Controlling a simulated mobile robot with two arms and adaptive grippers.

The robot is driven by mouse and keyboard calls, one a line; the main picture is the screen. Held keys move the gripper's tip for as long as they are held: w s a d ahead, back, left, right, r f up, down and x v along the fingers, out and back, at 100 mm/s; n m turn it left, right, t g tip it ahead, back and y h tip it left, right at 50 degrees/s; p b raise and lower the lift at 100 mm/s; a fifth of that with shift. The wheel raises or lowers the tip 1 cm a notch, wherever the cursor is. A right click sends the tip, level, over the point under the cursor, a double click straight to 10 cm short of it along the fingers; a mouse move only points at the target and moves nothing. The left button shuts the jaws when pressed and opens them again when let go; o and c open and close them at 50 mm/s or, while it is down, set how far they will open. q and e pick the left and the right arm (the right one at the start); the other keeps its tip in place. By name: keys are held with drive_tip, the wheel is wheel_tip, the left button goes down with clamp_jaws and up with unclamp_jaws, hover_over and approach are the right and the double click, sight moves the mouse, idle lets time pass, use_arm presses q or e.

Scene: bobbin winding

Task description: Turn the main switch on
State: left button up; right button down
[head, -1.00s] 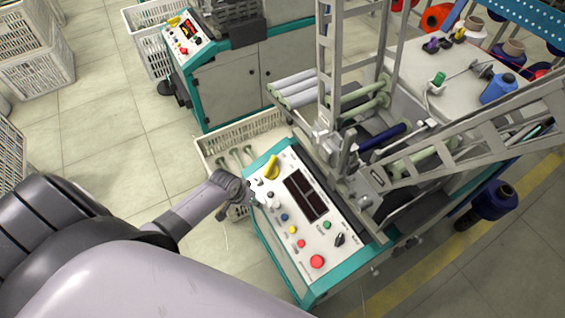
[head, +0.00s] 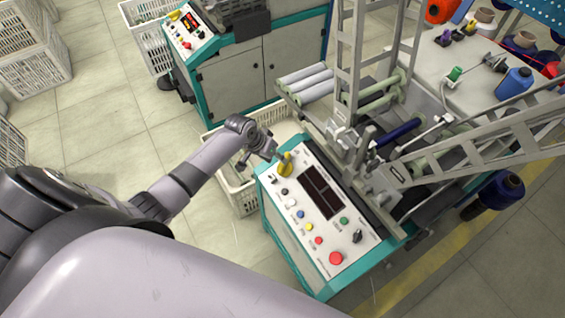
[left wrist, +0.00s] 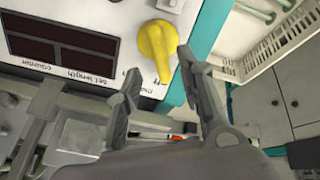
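The main switch is a yellow rotary knob (head: 286,165) at the far corner of the white control panel (head: 302,225). It shows large in the left wrist view (left wrist: 157,45), its handle pointing down toward a partly covered label. My left gripper (head: 262,158) is open and empty at the knob. In the left wrist view the fingertips of my left gripper (left wrist: 158,64) stand apart on either side of the knob's handle. I cannot tell whether either finger touches it. My right gripper is not in view.
The panel also carries a dark display (head: 322,192), several small buttons and a red button (head: 336,258). A white crate (head: 243,197) stands beside the machine. Metal frame bars (head: 350,70) rise to the right. A second machine (head: 235,75) stands behind.

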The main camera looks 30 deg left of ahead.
use_arm(q)
drive_tip(key=x, duration=0.6)
drive_tip(key=shift+w+d+f+b, duration=0.1)
drive_tip(key=shift+d+f+b, duration=0.1)
drive_tip(key=shift+b, duration=0.2)
drive_tip(key=shift+c, duration=0.4)
clamp_jaws()
